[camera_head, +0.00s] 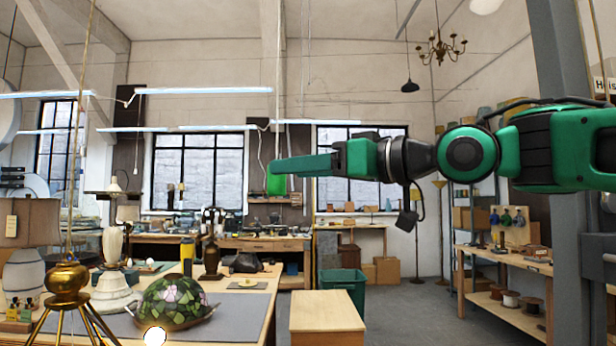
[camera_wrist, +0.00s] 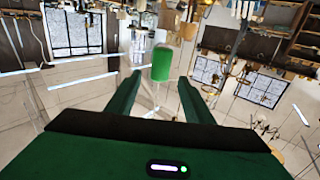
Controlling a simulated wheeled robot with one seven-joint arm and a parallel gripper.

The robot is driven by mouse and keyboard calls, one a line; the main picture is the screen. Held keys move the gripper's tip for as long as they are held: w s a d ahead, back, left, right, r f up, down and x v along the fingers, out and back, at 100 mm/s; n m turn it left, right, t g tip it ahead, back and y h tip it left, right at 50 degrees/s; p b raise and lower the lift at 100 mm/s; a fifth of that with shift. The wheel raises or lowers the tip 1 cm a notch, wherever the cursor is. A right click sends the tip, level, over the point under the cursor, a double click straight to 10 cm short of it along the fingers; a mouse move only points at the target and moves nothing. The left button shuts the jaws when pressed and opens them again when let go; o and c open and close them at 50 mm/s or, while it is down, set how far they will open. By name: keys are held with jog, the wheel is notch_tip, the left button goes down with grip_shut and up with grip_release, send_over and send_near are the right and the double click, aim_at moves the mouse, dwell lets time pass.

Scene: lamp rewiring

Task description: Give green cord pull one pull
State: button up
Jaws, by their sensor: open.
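The green cord pull (camera_head: 276,181) is a small green cylinder hanging on a thin pale cord from above, in the middle of the head view. My gripper (camera_head: 272,165) reaches in from the right, its fingertips at or close beside the pull's upper part; the head view does not show the exact gap. In the wrist view the green pull (camera_wrist: 161,64) has a pale end and lies ahead of the fingertips, between their lines. My gripper (camera_wrist: 159,78) is open there, with nothing between its fingers.
A workbench (camera_head: 262,325) at front left bears a stained-glass shade (camera_head: 172,302), a brass tripod pot (camera_head: 67,278) and lamp parts. A wooden box (camera_head: 327,312) and a green bin (camera_head: 343,284) stand below. A grey post (camera_head: 562,120) rises at right.

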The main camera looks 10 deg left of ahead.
jog(key=x, duration=0.9)
jog(key=shift+w+a, duration=0.25)
jog(key=shift+a, duration=0.1)
jog(key=c, duration=1.1)
jog(key=shift+f, duration=0.1)
jog(key=shift+f, duration=1.3)
jog(key=shift+r, duration=0.1)
